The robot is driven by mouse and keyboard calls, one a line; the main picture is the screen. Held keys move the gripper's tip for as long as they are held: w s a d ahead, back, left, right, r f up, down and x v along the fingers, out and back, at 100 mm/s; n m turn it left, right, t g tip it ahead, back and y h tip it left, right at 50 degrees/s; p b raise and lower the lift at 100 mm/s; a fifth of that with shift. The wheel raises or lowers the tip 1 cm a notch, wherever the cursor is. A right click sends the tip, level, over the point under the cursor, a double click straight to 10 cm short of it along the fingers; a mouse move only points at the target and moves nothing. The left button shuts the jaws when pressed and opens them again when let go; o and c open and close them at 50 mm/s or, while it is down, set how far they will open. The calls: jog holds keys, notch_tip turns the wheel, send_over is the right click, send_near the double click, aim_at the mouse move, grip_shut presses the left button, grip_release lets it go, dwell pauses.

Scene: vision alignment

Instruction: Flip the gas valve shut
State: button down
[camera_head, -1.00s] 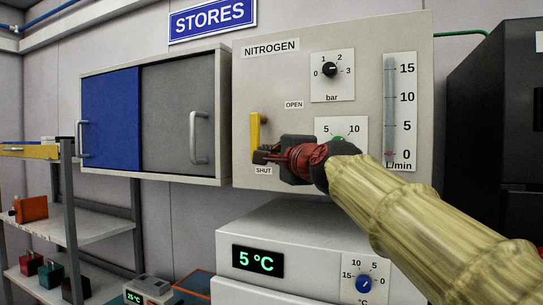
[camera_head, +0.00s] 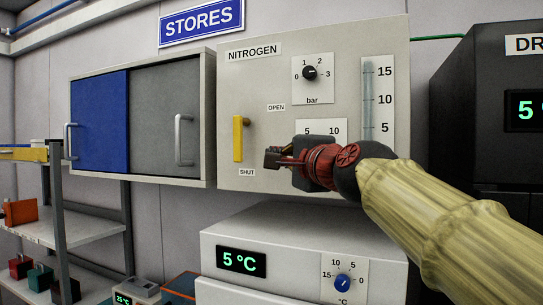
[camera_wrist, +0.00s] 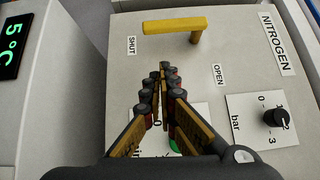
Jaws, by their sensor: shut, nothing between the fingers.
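The yellow valve lever (camera_head: 238,140) is on the front of the NITROGEN panel (camera_head: 230,80). It stands upright in the head view, its stem at the top near the OPEN label (camera_head: 276,107) and its free end down towards the SHUT label (camera_head: 247,172). In the wrist view the lever (camera_wrist: 174,26) lies across the top, its free end on the SHUT side. My gripper (camera_head: 271,157) is shut and empty, to the right of the lever's lower end and apart from it. Its closed fingers (camera_wrist: 160,78) also show in the wrist view.
A bar knob (camera_head: 310,73) and a flow gauge (camera_head: 368,100) are on the same panel. My gripper partly hides a lower dial plate (camera_head: 322,128). A stores cabinet (camera_head: 165,120) is to the left; a white unit reading 5 °C (camera_head: 300,235) stands below.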

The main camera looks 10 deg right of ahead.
jog(key=v, duration=0.4)
jog(key=shift+a, duration=0.1)
